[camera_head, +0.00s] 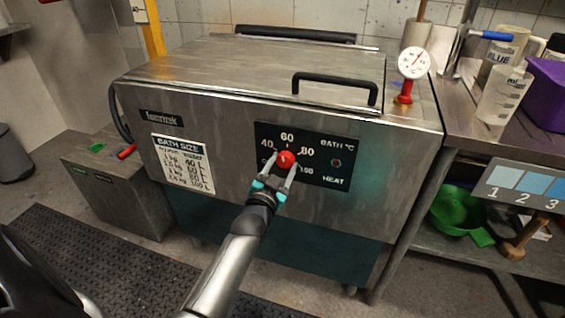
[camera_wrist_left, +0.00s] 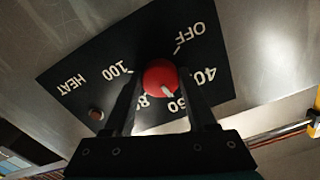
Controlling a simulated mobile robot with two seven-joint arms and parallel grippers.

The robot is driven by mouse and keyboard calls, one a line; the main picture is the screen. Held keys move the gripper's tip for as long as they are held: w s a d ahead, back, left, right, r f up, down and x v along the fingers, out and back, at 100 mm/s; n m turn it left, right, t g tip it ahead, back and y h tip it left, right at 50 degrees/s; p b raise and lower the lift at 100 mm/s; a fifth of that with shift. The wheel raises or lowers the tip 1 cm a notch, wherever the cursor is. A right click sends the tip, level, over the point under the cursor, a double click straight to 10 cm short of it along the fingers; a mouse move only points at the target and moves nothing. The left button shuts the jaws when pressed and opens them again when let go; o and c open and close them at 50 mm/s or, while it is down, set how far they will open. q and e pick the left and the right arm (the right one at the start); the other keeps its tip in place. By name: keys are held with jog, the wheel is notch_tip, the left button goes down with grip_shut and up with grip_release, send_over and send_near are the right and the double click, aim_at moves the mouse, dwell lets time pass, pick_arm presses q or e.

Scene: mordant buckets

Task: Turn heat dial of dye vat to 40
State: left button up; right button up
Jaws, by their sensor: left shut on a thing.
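The dye vat (camera_head: 235,120) is a big steel box with a black heat panel (camera_head: 333,172) on its front. The red heat dial (camera_head: 287,157) sits on that panel and also shows in the left wrist view (camera_wrist_left: 159,76). Its white pointer mark points about at 60 in the left wrist view. The 40 mark (camera_wrist_left: 210,75) is beside it, toward OFF. My left gripper (camera_head: 274,176) is shut on the dial, with a finger on each side. The OFF mark is hard to read in the head view. My right gripper is not in view.
A white bath size chart (camera_head: 183,163) is left of the panel. A black lid handle (camera_head: 336,86) and a round thermometer (camera_head: 413,62) are on top. A steel bench with jugs (camera_head: 503,95) and a purple bin (camera_head: 547,92) stands at right.

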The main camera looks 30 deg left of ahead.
pick_arm(q)
jog(key=n+p, duration=0.2)
jog(key=n, duration=0.3)
jog(key=shift+p, duration=0.35)
jog(key=n, duration=0.2)
jog(key=shift+n+p, duration=0.3)
jog(key=shift+n, duration=0.1)
jog(key=shift+d+n, duration=0.1)
jog(key=shift+n, duration=1)
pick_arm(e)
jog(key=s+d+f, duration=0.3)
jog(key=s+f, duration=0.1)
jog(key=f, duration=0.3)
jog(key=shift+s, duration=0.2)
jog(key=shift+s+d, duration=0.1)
pick_arm(q)
jog(key=o, duration=1.4)
jog(key=shift+p, duration=0.3)
